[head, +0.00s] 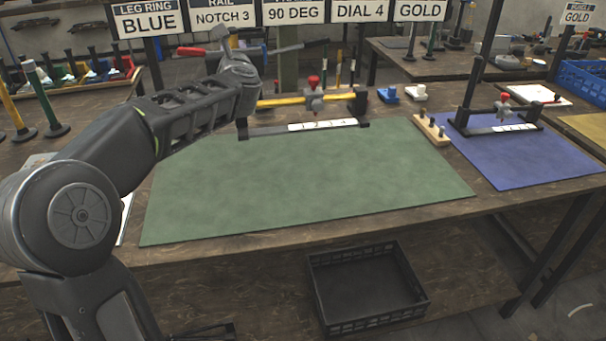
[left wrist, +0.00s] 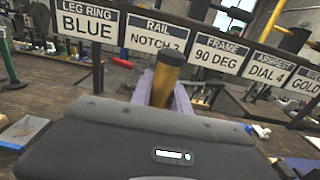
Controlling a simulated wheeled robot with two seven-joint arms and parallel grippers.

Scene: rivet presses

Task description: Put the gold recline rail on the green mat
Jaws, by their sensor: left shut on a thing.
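The gold recline rail (head: 283,101) shows in the head view as a gold tube with a red-knobbed slider, above a dark bar with a numbered strip. It is at the back edge of the green mat (head: 300,185); whether it touches the mat I cannot tell. My left gripper (head: 243,98) is at the tube's left end, its fingers hidden behind my wrist. In the left wrist view a gold tube end (left wrist: 165,80) stands between the fingers of my left gripper (left wrist: 165,98), which is shut on it. My right gripper is out of view.
Most of the green mat is bare. A blue mat (head: 520,165) to the right carries a similar dark-framed rail (head: 500,128). A wooden peg block (head: 431,131) stands between the mats. Signs (head: 290,12) stand behind, and a black crate (head: 365,290) is below the bench front.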

